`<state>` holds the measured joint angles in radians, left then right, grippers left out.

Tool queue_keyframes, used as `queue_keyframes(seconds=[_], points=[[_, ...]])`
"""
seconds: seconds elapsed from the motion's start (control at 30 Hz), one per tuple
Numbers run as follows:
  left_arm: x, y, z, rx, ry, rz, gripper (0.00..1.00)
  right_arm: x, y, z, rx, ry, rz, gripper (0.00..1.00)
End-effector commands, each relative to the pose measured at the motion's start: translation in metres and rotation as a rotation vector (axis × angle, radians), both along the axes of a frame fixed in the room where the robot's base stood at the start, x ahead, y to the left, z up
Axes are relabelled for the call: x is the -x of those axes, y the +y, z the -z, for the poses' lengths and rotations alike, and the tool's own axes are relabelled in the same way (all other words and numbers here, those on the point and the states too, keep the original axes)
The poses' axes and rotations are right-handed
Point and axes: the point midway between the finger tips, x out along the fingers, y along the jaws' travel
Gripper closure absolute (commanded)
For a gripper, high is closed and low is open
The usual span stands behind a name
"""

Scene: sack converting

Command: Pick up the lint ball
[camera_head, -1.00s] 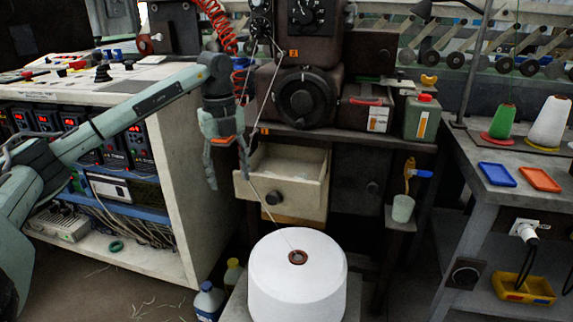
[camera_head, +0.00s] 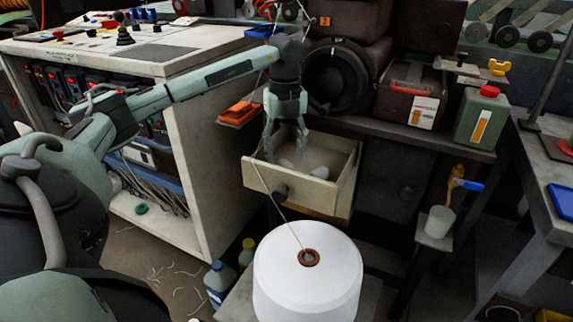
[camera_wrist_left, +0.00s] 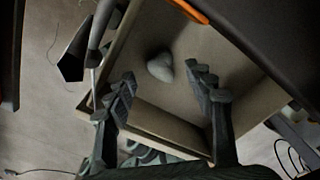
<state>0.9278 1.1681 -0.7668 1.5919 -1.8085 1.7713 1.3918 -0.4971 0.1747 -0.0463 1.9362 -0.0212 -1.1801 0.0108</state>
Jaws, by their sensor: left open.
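A pale grey, fuzzy-looking lump, apparently the lint ball (camera_wrist_left: 160,67), lies on the floor of an open drawer (camera_head: 300,188). In the left wrist view it is beyond and between my fingertips, apart from both. In the head view pale lumps (camera_head: 318,172) show inside the drawer; I cannot tell whether they are one thing or more. My left gripper (camera_head: 287,150) points down over the drawer, open and empty. Its spread fingers also show in the left wrist view (camera_wrist_left: 163,84). My right gripper is not in view.
A big white yarn cone (camera_head: 305,275) stands in front of the drawer, its thread (camera_head: 272,195) running up past the drawer front. The drawer walls surround the lump. An orange tray (camera_head: 240,112) is left of the gripper. A green canister (camera_head: 481,118) stands on the bench at right.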

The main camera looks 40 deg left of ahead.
Motion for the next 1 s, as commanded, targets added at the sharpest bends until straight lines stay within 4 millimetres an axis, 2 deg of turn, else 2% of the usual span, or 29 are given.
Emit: queue_keyframes(seconds=[0.1, 0.17, 0.43, 0.7, 1.0], points=[[0.0, 0.0, 0.017, -0.001, 0.003, -0.001, 0.46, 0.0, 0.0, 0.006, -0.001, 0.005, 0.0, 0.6], [-0.001, 0.0, 0.022, 0.0, 0.001, -0.001, 0.46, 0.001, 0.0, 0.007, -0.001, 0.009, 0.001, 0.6], [-0.001, 0.0, 0.025, 0.0, -0.001, 0.0, 0.46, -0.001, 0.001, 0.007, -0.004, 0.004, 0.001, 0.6], [-0.001, 0.0, 0.025, 0.0, -0.001, 0.0, 0.79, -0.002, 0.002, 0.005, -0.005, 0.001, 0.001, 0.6], [-0.001, 0.0, 0.025, 0.0, -0.001, 0.0, 0.8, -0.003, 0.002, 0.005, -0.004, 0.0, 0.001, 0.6]])
